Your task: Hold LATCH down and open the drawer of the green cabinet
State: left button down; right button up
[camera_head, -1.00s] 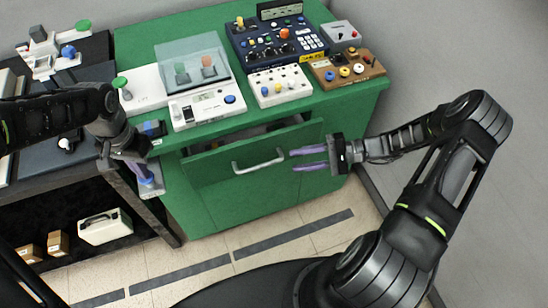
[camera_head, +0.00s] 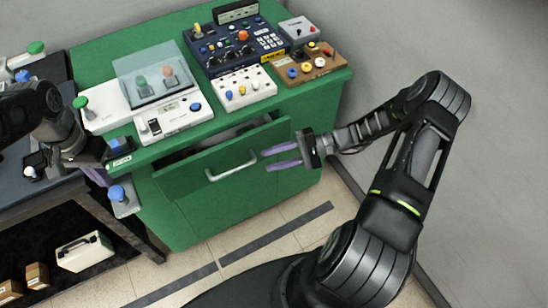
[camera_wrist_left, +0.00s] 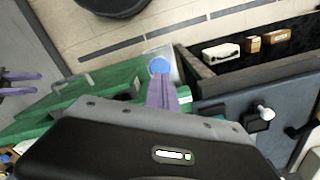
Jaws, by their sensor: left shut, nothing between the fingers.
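The green cabinet (camera_head: 200,218) has its drawer (camera_head: 190,182) part way open, with a gap behind the front panel. The drawer's pale handle (camera_head: 232,166) shows on the front. My right gripper (camera_head: 268,160) is open and empty, its purple fingers just right of the handle and apart from it. A blue button (camera_head: 117,193) sits on a grey bracket at the cabinet's left front corner; I cannot read a LATCH label. My left gripper (camera_wrist_left: 160,82) is shut and empty, its fingertips at the blue button (camera_wrist_left: 160,65). I cannot tell whether it is pressed.
On the cabinet top stand a clear-covered box (camera_head: 150,75), a dark blue control panel (camera_head: 235,45), a white knob box (camera_head: 243,88) and a brown box (camera_head: 305,65). A dark shelf unit (camera_head: 50,205) stands at the left. Floor is free in front of the cabinet.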

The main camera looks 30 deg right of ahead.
pick_arm(q)
jog(key=shift+r, duration=1.1)
jog(key=shift+d, duration=0.1)
